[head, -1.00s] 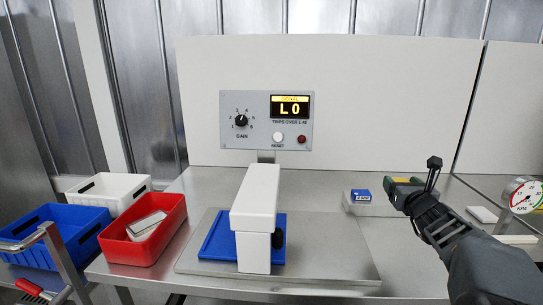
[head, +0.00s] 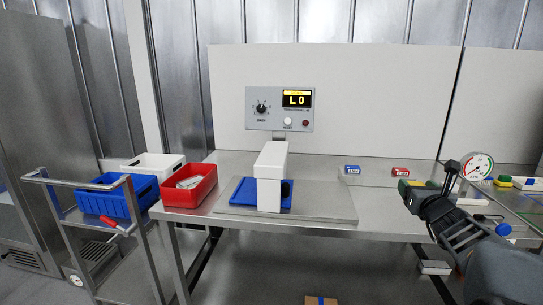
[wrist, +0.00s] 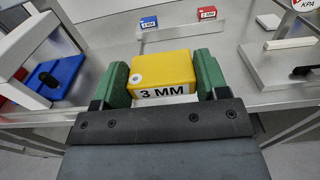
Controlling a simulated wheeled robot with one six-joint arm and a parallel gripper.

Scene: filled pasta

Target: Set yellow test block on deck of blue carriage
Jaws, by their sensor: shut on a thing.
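The yellow test block (wrist: 162,75), marked 3 MM, is held between the green finger pads of my gripper (wrist: 166,78) in the wrist view. In the head view my gripper (head: 418,187) is at the right of the bench, with the block mostly hidden by the fingers. The blue carriage (head: 245,193) is a flat blue plate under a white arch, left of my gripper and apart from it. In the wrist view the carriage (wrist: 68,68) shows at the left, with a black part on it. The arch hides part of its deck.
The white arch (head: 271,170) stands over the carriage on a steel plate (head: 330,212). A small blue block (head: 352,169) and a red block (head: 400,171) lie behind. A gauge (head: 477,165) stands right, near my gripper. A red bin (head: 205,190) sits at the bench's left, by a trolley (head: 147,225).

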